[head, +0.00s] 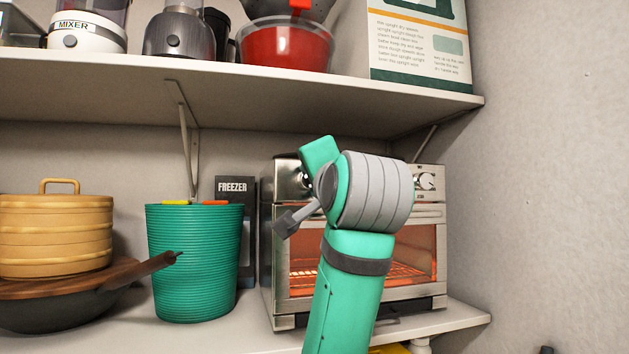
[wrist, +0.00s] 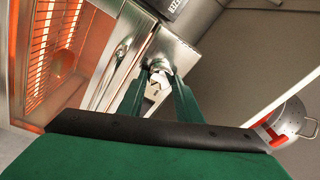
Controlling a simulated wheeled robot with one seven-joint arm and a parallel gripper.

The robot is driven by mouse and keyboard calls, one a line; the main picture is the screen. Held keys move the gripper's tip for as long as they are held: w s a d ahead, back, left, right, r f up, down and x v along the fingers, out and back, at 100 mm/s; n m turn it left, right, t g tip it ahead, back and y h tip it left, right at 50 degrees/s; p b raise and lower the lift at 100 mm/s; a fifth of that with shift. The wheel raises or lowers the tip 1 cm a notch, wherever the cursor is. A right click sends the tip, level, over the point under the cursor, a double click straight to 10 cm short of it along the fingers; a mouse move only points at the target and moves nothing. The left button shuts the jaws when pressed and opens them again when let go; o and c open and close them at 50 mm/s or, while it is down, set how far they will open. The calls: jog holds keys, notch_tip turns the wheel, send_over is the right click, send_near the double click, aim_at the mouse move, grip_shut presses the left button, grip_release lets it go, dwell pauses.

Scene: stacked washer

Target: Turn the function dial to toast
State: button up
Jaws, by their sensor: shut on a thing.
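The toaster oven (head: 287,305) stands on the lower shelf, its inside glowing orange; its glowing window and metal front show in the wrist view (wrist: 125,62). My gripper (wrist: 160,82) reaches the left end of the oven's control panel. Its two green fingers are shut on a small metal dial (wrist: 158,66). The dial's label and pointer cannot be read. Another round dial (head: 427,181) shows uncovered at the panel's right end.
A green ribbed bin (head: 195,265) and a dark FREEZER box (head: 237,190) stand left of the oven. Yellow stacked containers (head: 55,235) are farther left. The upper shelf (head: 250,88) overhangs the oven. A wall (head: 550,180) is at right, with some room beside the oven.

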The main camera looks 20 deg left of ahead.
jog(key=o, duration=1)
jog(key=shift+o, duration=0.2)
jog(key=v, duration=1)
jog(key=shift+s+d, duration=0.3)
jog(key=shift+w+f, duration=0.1)
